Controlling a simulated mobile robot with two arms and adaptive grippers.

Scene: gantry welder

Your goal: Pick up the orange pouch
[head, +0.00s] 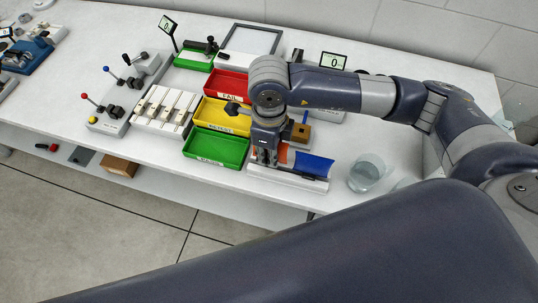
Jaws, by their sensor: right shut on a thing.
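The orange pouch (284,154) shows as a small orange patch just right of my right gripper's fingers, beside a blue piece on a pale fixture at the table's front. Most of the pouch is hidden by the gripper. My right gripper (267,158) points down over the left part of that fixture and is shut on the pouch. I cannot tell whether the pouch is clear of the fixture. My left gripper is not in view.
Red, yellow and green trays (216,148) stand close left of the gripper. The blue piece (313,165) lies on the fixture (288,180). A clear glass (366,173) stands to the right. A lever panel (125,97) and white fixtures are farther left.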

